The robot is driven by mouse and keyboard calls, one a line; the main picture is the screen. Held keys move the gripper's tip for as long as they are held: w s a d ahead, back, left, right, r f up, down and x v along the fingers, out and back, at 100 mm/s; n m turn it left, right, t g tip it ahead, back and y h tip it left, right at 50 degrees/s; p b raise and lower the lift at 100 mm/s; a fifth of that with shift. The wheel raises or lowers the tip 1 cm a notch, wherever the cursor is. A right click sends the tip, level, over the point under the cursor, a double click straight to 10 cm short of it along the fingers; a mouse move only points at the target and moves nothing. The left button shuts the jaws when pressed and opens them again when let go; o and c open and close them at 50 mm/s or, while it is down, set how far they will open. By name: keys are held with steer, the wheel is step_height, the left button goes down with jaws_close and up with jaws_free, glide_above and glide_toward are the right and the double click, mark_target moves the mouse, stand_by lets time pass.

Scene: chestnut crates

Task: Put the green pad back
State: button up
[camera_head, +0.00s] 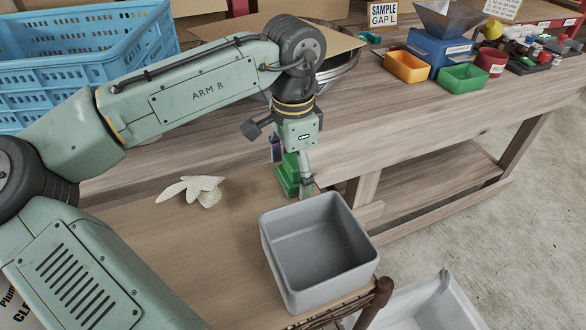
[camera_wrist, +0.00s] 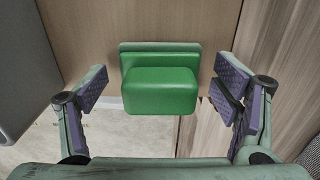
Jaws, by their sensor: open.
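The green pad (camera_head: 287,178) sits at the right edge of the low wooden table, partly hidden by my gripper in the head view. In the wrist view the green pad (camera_wrist: 160,92) shows as a rounded block on a wider flat green base. My gripper (camera_head: 292,170) points down over it, with one finger on each side. In the wrist view my gripper (camera_wrist: 163,95) is open, with a gap between the block and each finger pad. The gripper looks empty.
A grey bin (camera_head: 290,290) stands just in front of the pad. A pale glove (camera_head: 192,189) lies to the left on the low table (camera_head: 165,240). A wooden workbench (camera_head: 420,115) runs behind, bearing a blue crate (camera_head: 75,75), an orange tray (camera_head: 406,68) and a green tray (camera_head: 464,79).

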mark_target(293, 161)
step_height(293, 161, up, 12)
steer(key=shift+r+b, duration=0.1)
steer(key=shift+b, duration=0.7)
steer(key=shift+s, duration=0.1)
